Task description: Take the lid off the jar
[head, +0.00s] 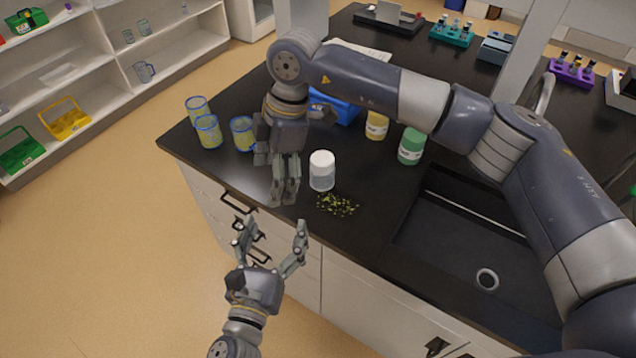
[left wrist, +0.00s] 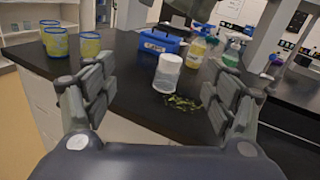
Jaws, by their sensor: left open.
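The jar (head: 322,182) stands upright on the black counter near its front edge, with a white lid (head: 321,158) on top. In the left wrist view the jar (left wrist: 165,80) is ahead, between and beyond my fingers. My left gripper (head: 271,237) is open and empty, in front of the counter and apart from the jar. My right gripper (head: 284,203) hangs pointing down just left of the jar, its fingers close together; whether they are shut is unclear. I see nothing held in it.
Green flakes (head: 337,204) lie on the counter in front of the jar. Blue-rimmed cups (head: 208,132) stand at the left; a blue box (head: 340,108), a yellow bottle (head: 377,125) and a green bottle (head: 411,147) stand behind. A sink (head: 470,245) is at the right.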

